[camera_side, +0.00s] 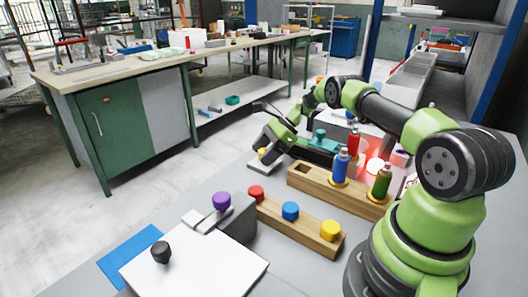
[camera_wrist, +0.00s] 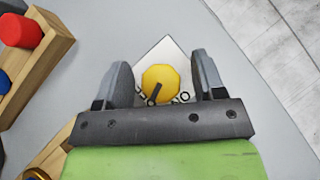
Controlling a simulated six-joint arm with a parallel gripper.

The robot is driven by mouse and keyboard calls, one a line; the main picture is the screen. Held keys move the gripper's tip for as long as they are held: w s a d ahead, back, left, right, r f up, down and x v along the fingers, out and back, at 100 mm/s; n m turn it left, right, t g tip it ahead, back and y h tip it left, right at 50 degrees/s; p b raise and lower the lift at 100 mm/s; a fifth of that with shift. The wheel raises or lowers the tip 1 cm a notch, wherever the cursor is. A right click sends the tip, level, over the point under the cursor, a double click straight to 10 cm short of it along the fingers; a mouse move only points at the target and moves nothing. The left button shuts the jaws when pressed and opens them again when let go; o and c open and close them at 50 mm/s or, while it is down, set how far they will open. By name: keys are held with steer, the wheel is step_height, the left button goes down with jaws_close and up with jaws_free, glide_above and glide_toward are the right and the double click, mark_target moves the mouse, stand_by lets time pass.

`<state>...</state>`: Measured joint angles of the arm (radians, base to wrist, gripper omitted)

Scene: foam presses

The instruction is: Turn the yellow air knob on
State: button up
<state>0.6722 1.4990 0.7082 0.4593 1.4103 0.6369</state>
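The yellow air knob (camera_wrist: 161,80) sits on a light plate (camera_wrist: 161,51) and has a dark pointer mark slanting toward the bottom of the wrist view. Dark lettering on the plate is partly hidden by the knob and my gripper. My gripper (camera_wrist: 163,72) is open, with one finger on each side of the knob and gaps between. In the side view, my gripper (camera_side: 262,147) is tilted down over the plate (camera_side: 257,164), and the knob shows only as a small bit of yellow there.
A wooden block with red (camera_side: 256,192), blue (camera_side: 290,211) and yellow (camera_side: 330,230) buttons lies nearby. A wooden rack (camera_side: 318,183) holds coloured bottles. A press with a purple knob (camera_side: 221,200) and a white board with a black knob (camera_side: 161,252) stand in front.

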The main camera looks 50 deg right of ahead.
steer(key=v, duration=1)
steer(key=w+a+f+m, duration=0.1)
steer(key=a+f, duration=0.1)
steer(key=w+a+f+m+t+h, duration=0.1)
steer(key=f+m, duration=0.1)
steer(key=w+a+f+m+t+h, duration=0.1)
steer(key=w+a+f, duration=0.1)
steer(key=f, duration=0.1)
steer(key=shift+a, duration=0.35)
stand_by(0.6)
